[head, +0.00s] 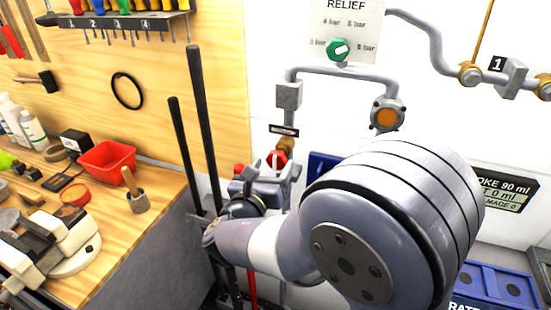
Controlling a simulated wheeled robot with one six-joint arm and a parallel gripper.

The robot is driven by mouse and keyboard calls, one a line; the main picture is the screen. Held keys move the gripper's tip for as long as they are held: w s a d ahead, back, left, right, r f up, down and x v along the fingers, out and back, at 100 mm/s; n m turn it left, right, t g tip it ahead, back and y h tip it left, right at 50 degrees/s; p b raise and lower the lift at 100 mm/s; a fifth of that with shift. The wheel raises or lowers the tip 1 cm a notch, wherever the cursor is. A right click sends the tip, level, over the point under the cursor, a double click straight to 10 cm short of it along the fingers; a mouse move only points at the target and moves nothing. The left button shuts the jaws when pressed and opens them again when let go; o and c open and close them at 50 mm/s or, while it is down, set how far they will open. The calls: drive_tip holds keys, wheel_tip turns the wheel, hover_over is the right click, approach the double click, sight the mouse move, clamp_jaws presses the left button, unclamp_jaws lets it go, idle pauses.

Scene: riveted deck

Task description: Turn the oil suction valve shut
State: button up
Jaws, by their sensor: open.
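A red valve knob (277,158) with a pale pointer sits on the pipework low at the middle of the head view, under a small label too small to read. I cannot tell for certain that it is the oil suction valve. My gripper (268,172) is open, right in front of and just below this knob. Whether the fingers touch it I cannot tell. My arm covers the pipework below and to the right.
Two long dark bars (205,120) lean on the wall just left of my gripper. A green relief dial (338,50) and grey pipes are above. The wooden bench (165,185) at left holds a red bin (106,162) and tools. Blue bins (490,283) stand at lower right.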

sight(274, 163)
drive_tip(key=shift+x, duration=1.6)
drive_tip(key=c, duration=1)
